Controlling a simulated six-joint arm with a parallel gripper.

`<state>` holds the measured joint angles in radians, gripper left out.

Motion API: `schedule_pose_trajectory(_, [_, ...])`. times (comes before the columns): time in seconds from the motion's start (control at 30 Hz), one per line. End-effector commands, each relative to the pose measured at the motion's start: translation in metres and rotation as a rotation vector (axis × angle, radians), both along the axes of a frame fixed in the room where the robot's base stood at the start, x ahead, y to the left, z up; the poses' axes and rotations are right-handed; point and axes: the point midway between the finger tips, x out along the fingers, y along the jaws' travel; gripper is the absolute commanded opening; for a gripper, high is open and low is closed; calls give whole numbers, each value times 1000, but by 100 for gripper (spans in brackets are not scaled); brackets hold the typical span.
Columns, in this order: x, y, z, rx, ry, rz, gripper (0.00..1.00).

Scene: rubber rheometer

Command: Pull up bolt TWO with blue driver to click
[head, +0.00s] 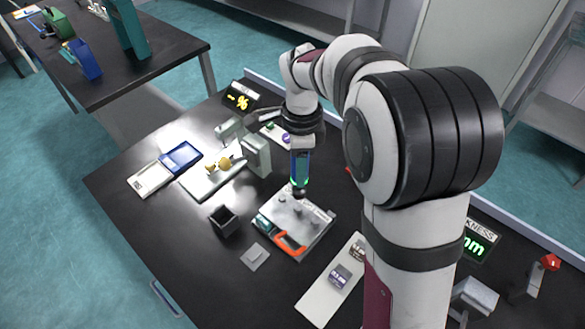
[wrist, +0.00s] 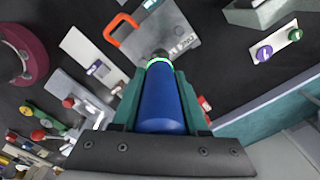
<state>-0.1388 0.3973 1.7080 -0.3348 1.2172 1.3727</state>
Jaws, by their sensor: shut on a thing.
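My gripper (wrist: 159,66) is shut on the blue driver (wrist: 162,105), which fills the space between its teal fingers. In the head view the driver (head: 300,160) stands upright with a glowing green ring near its lower end.
A black open box (head: 223,220) and a small grey plate (head: 256,257) lie left of and before the fixture. A pale tray (head: 318,300) with dark blocks lies at front right.

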Motion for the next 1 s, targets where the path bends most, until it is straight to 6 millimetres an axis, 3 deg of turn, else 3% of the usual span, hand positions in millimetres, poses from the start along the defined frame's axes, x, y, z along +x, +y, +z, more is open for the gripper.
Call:
schedule_pose_trajectory(0.23, [0,0,-6,0,2,-1,0])
schedule_pose_trajectory(0.6, [0,0,-50,0,1,0,0])
schedule_pose_trajectory(1.0, [1,0,-56,0,-1,-1,0])
